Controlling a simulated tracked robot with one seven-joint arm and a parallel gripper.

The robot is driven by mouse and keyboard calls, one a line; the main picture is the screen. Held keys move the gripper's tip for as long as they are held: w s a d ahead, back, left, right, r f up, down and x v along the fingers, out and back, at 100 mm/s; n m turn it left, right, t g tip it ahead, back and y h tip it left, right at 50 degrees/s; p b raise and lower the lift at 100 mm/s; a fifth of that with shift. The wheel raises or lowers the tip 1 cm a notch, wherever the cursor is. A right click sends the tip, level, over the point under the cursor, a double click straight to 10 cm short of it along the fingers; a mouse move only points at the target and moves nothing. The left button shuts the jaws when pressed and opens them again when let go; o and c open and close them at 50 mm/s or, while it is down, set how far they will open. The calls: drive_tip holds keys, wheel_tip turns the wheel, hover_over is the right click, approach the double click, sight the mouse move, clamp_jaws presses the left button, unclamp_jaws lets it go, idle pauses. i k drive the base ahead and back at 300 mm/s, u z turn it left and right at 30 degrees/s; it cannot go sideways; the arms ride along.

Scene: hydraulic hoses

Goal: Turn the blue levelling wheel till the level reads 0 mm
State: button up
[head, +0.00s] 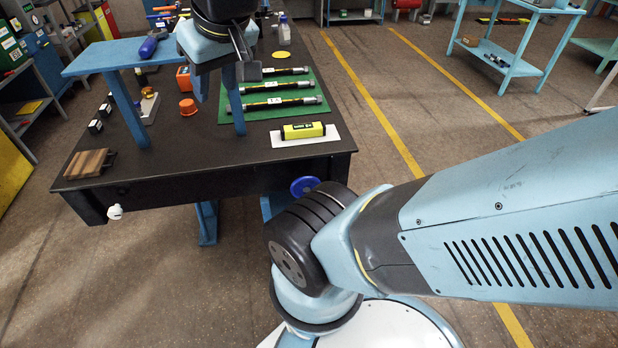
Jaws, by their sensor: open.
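The blue levelling wheel (304,186) is on the front side of the dark table near its right corner. My arm's dark joint partly covers its lower side. The yellow level (303,131) lies on a white plate on the tabletop, behind and above the wheel. Its reading is too small to make out. My gripper (247,70) is above the table, left of the hoses, well away from the wheel and the level. It is open and appears empty, with its fingers partly hidden by the wrist.
Several black hoses lie on a green mat (232,112). A blue raised shelf (115,55) stands at the table's left, with an orange cup (188,107) near it. A wooden block (90,163) and white knob (115,212) are at front left.

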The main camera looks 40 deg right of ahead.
sight(300, 187)
drive_tip(key=z, duration=0.3)
drive_tip(key=k, duration=0.9)
drive_tip(key=z, duration=0.35)
drive_tip(key=i, duration=1)
drive_tip(key=u, duration=0.05)
